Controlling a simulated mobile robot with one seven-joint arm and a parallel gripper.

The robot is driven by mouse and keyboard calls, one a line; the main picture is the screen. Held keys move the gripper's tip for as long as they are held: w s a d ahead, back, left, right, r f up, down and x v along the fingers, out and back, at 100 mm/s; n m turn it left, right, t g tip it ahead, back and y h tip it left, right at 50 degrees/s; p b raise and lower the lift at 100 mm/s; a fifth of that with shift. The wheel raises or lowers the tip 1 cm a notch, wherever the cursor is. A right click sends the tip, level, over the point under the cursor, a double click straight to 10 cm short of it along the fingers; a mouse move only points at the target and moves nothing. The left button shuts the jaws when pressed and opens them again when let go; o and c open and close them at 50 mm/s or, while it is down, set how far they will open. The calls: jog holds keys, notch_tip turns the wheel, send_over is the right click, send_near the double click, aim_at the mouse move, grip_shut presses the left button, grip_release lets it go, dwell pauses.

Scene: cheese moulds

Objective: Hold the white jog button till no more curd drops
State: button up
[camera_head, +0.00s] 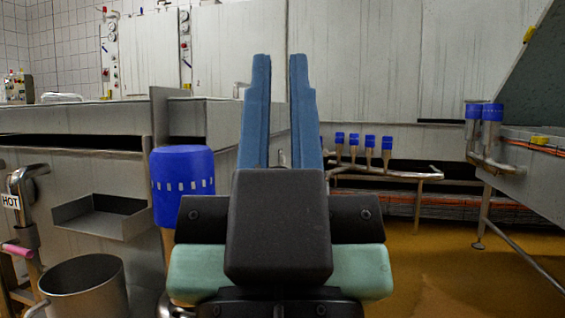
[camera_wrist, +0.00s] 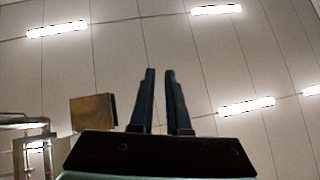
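My gripper (camera_head: 280,60) points upward in the middle of the head view. Its two blue fingers stand apart with an empty gap between them, so it is open. In the wrist view the fingers (camera_wrist: 160,73) point at the ceiling, again with nothing between them. I cannot make out a white jog button in either view. A small control box (camera_head: 17,88) with coloured parts is at the far left of the head view, too small to read. No curd or cheese mould is recognisable.
A steel vat or bench (camera_head: 75,160) fills the left, with a metal bucket (camera_head: 85,290) and a blue-capped post (camera_head: 183,187) close by. Pipes with blue caps (camera_head: 371,143) stand behind. Sloped steel equipment (camera_head: 535,165) is at right. Brown floor (camera_head: 430,260) is open at right.

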grip_shut()
dwell(0.3)
dwell(0.9)
notch_tip(320, 180, up, 29)
jog(key=p, duration=2.8)
jog(key=shift+f, duration=0.15)
jog(key=shift+f, duration=0.1)
